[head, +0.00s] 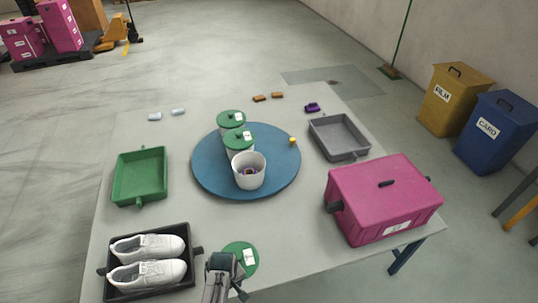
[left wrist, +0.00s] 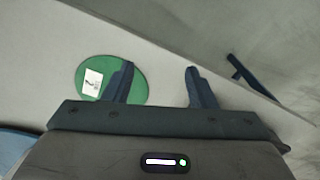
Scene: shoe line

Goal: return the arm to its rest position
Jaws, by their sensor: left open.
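My left gripper (head: 223,262) is near the table's front edge in the head view, between the black shoe tray and a green round lid (head: 243,258). In the left wrist view its two fingers (left wrist: 158,85) stand apart with nothing between them. The green lid (left wrist: 112,78) with a white label lies on the table and shows partly behind one finger. My right gripper is not in view.
A black tray (head: 111,289) holds white shoes (head: 148,260). A blue round mat (head: 215,187) bears an open white pot (head: 249,178) and green-lidded pots. A green tray (head: 140,177), grey tray (head: 340,137) and magenta box (head: 384,197) stand around it on the table (head: 300,258).

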